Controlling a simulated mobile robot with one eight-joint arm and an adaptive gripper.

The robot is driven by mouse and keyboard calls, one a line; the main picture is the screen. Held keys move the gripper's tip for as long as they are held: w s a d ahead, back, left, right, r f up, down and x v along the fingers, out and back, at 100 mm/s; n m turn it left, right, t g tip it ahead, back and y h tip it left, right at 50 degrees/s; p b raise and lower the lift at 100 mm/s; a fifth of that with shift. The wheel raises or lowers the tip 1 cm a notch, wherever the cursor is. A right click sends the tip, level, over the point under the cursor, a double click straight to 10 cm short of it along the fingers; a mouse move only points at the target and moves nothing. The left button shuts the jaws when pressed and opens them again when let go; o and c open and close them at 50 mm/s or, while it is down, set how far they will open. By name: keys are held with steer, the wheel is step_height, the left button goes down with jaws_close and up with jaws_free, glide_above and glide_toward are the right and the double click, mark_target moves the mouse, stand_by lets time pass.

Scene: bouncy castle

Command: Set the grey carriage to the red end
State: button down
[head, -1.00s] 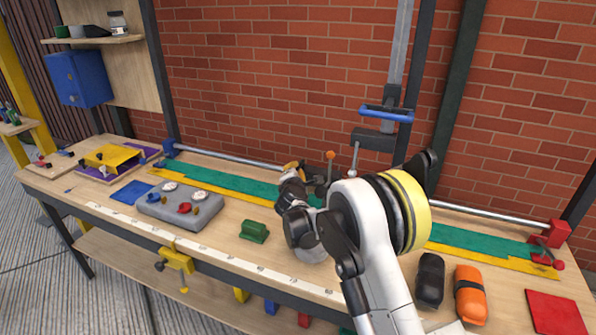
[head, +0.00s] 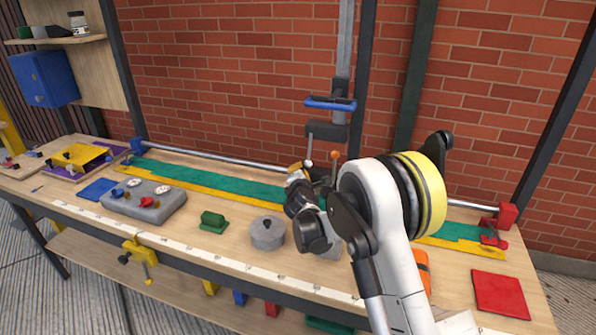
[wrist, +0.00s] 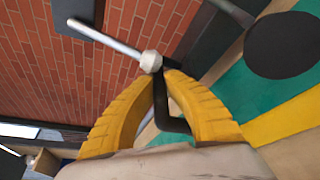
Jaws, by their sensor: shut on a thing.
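The grey carriage (head: 323,173) sits on the metal rail at the back of the bench, right of the rail's middle, partly hidden by my arm. An orange-knobbed lever (head: 335,156) stands on it. The red end block (head: 506,215) is at the rail's right end, the blue end block (head: 138,145) at its left. My gripper (head: 297,170) is at the carriage's left side. In the wrist view its yellow fingers (wrist: 163,88) are closed around a dark bent handle (wrist: 172,112), which appears to belong to the carriage.
A wall-mounted clamp (head: 325,131) hangs over the rail; its white-balled rod (head: 308,163) ends close to my gripper. In front are a grey pot (head: 267,234), green block (head: 212,222) and grey control box (head: 145,205). A red mat (head: 500,296) lies at right.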

steer(key=shift+d, duration=0.15)
steer(key=c, duration=1.7)
jaws_free()
steer(key=shift+w+f, duration=0.15)
steer(key=shift+o, duration=0.2)
